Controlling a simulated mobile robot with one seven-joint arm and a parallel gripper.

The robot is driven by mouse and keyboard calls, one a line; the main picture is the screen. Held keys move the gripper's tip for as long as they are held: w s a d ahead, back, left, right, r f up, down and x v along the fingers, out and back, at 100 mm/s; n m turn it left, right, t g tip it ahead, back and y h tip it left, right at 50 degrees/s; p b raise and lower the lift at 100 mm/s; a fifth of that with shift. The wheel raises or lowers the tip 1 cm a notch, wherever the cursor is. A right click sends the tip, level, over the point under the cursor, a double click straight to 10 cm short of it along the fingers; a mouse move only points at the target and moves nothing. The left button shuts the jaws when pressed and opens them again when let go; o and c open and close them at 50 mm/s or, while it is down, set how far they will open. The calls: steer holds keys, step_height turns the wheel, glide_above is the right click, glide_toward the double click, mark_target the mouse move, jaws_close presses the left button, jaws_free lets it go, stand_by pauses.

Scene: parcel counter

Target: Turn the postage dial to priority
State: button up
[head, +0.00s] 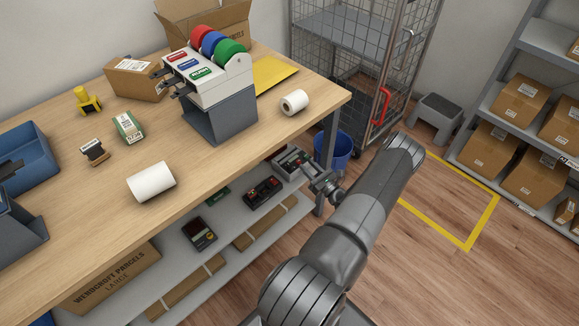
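I cannot make out a postage dial for certain. A grey device (290,162) with a dark top and small red details sits on the lower shelf under the counter's right end. My gripper (318,180) is just right of it and in front of it in the picture, by the counter leg. I cannot tell whether they touch. My gripper is small and dark here, and its finger gap is not clear. Another dark device (262,193) with red and green spots lies left on the same shelf. No setting or lettering can be read on either.
The wooden counter (225,160) overhangs the shelf (225,222). On top are a dispenser (221,110) with red, blue and green rolls, white rolls (151,182) and cartons (136,80). A blue bin (331,152) and wire cage (362,55) stand behind my arm.

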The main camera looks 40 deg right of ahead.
mark_target(291, 168)
step_height(291, 168, down, 10)
steer(key=w+a+m+g+h, duration=0.1)
steer(key=w+g+h, duration=0.1)
steer(key=g+h, duration=0.1)
steer(key=x, duration=1)
steer(key=shift+w+a, duration=0.1)
steer(key=shift+a, duration=0.1)
steer(key=shift+m, duration=0.3)
steer(key=c, duration=0.7)
